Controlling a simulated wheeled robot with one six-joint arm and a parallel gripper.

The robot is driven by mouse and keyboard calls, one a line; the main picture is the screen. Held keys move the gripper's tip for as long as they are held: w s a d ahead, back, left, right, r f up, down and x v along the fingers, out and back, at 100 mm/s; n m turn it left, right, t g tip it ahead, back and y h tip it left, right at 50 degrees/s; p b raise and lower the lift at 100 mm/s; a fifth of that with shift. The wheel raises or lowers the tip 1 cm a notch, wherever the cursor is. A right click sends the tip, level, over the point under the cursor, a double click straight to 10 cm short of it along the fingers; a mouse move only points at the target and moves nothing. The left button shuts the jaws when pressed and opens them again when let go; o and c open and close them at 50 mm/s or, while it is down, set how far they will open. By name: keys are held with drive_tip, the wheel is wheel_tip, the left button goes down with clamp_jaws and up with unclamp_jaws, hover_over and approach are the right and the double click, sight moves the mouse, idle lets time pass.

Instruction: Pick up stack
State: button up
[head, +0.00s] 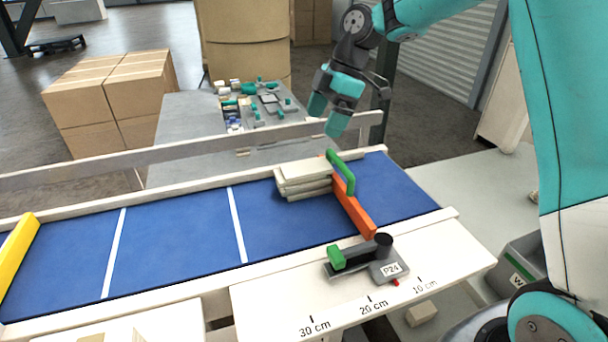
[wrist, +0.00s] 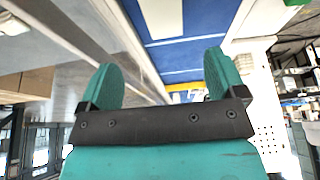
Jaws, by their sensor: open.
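The stack (head: 303,179) is a small pile of flat cream pieces on the blue conveyor belt (head: 180,235). It lies just left of an orange bar (head: 354,208) with a green handle (head: 341,172), close to or touching it. My gripper (head: 327,117) is above the belt's far edge, up and slightly right of the stack, apart from it. Its two teal fingers (wrist: 161,85) are spread and empty in the wrist view. A pale piece at the top of the wrist view (wrist: 161,17) looks like the stack, partly cut off.
A grey fixture labelled P24 (head: 389,270) with a green knob sits on the front ledge beside a centimetre scale. A yellow bar (head: 15,257) crosses the belt's left end. A rail (head: 190,147) runs behind the belt. The belt left of the stack is clear.

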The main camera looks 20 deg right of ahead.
sight(305, 166)
drive_tip(key=p+x, duration=0.2)
drive_tip(key=x, duration=0.7)
drive_tip(key=p+x, duration=0.3)
drive_tip(key=x, duration=0.2)
drive_tip(key=shift+s+d, duration=0.1)
drive_tip(key=shift+s, duration=0.05)
drive_tip(key=shift+f, duration=0.2)
drive_tip(key=shift+f+b, duration=0.25)
drive_tip(key=shift+b, duration=0.1)
drive_tip(key=c, duration=1.1)
drive_tip(key=shift+o, duration=0.2)
